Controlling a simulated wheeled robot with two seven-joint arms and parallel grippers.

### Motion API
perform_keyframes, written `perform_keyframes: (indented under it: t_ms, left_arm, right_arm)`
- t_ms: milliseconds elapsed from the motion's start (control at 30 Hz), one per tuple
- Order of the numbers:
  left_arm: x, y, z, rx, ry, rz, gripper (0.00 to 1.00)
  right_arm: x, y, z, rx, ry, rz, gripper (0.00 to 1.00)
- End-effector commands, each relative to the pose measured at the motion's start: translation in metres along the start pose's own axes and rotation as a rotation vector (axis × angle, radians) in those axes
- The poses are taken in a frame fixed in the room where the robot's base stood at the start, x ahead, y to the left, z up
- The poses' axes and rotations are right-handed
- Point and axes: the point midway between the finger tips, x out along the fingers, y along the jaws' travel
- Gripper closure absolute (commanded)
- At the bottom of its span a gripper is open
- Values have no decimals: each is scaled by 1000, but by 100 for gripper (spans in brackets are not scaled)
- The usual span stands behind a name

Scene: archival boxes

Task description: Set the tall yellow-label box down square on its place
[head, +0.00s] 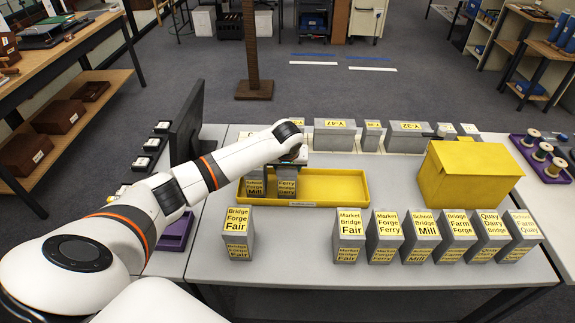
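My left gripper (293,158) reaches over the yellow tray (335,188), at its left part. Its fingers are largely hidden by my wrist, so I cannot tell whether they are open or shut. Directly below it stands a grey box with a yellow "Ferry" label (286,184). Its top is hidden at the gripper. Beside it on the left in the tray stands a grey box labelled "Mill" (255,184). A tall grey box labelled "Bridge Forge Fair" (238,232) stands alone in front of the tray. My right gripper is not in view.
Several grey yellow-label boxes (383,236) stand in a front row at right. A large yellow box (467,174) stands behind them. Low grey boxes (334,134) line the back. A dark monitor (187,120) stands at left. The tray's right part is empty.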

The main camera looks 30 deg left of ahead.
Motion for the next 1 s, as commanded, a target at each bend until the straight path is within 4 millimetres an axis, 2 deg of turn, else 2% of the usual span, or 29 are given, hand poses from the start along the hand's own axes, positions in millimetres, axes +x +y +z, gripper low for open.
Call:
perform_keyframes:
  t_ms: [33,133,400,533,667,1000]
  left_arm:
    - [0,0,0,0,1,0,39]
    - [0,0,0,0,1,0,24]
    - [0,0,0,0,0,0,24]
    - [-9,-1,1,1,-1,-3,24]
    - [-31,-1,1,1,-2,-4,24]
    - [-100,-1,2,0,-1,-3,24]
  right_arm:
    - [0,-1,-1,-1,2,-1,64]
    - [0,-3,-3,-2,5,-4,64]
    - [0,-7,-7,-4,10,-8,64]
    - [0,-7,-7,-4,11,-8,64]
    - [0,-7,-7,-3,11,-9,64]
    - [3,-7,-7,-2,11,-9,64]
